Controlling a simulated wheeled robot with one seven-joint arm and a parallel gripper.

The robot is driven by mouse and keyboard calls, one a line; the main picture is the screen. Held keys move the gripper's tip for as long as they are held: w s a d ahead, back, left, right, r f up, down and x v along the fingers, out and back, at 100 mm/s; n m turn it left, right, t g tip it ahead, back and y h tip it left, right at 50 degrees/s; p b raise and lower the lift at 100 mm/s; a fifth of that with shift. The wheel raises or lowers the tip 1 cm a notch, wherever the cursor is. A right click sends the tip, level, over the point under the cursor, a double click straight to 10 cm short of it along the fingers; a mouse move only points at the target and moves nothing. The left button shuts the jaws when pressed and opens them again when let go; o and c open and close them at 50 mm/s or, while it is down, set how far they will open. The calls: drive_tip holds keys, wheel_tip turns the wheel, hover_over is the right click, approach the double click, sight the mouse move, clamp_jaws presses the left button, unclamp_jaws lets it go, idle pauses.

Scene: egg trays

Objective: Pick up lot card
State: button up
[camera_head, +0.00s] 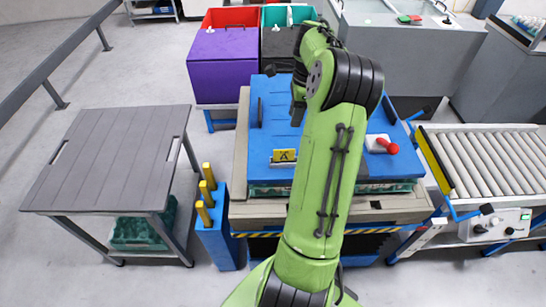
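A yellow card marked with a black "A" (284,156) is at the front left of the blue-topped station (268,131), in or against a small pale holder. I take it to be the lot card. My green arm rises through the middle of the picture and bends over at the top. The dark end part of my arm, which seems to be my gripper (297,114), points down over the blue top, above and behind the card and apart from it in the picture. Its fingers are too small and too hidden to read. My arm covers the middle of the station.
A red-handled device (387,146) sits on the station's right side. A grey table (110,158) stands at left, with yellow-topped posts (207,190) between. A roller conveyor (490,160) is at right. Purple (222,65) and black bins stand behind.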

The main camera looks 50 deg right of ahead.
sight(284, 152)
drive_tip(key=f, duration=0.5)
drive_tip(key=w+a+f+b, duration=0.1)
drive_tip(key=f, duration=0.4)
drive_tip(key=w+a+f, duration=0.1)
drive_tip(key=f, duration=0.4)
drive_tip(key=shift+f+b, duration=0.3)
drive_tip(key=shift+b, duration=0.05)
drive_tip(key=shift+a, duration=0.1)
clamp_jaws()
